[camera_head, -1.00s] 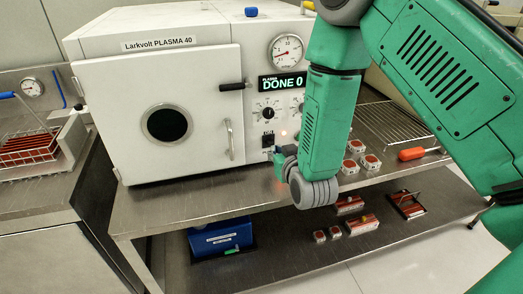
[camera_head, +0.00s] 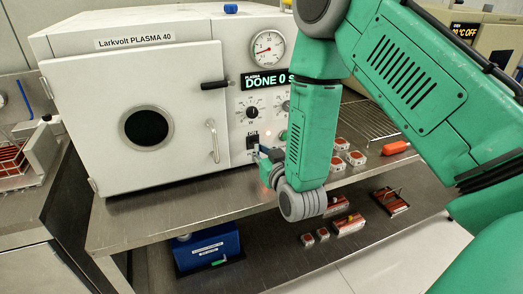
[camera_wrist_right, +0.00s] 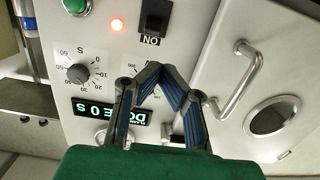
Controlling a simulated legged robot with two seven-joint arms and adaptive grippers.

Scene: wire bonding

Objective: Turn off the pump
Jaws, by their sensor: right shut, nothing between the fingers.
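The white Larkvolt PLASMA 40 cabinet (camera_head: 180,85) stands on the steel bench with its door shut. Its green display (camera_head: 265,80) reads DONE 0. A black rocker switch (camera_head: 252,142) sits low on its front panel; the right wrist view shows this switch (camera_wrist_right: 155,15) with an ON label and a lit orange-red lamp (camera_wrist_right: 117,25) beside it. A blue labelled unit (camera_head: 207,246), perhaps the pump, is on the lower shelf. My right gripper (camera_head: 262,153) is shut and empty, just in front of the panel near the switch; contact cannot be told. My left gripper is out of view.
The door handle (camera_head: 213,141) juts out left of the switch. A dial knob (camera_head: 252,113) and a gauge (camera_head: 268,46) are above it. Small red-topped parts (camera_head: 340,144) and an orange-handled tool (camera_head: 396,147) lie on the bench at right. A wire rack (camera_head: 365,122) is behind them.

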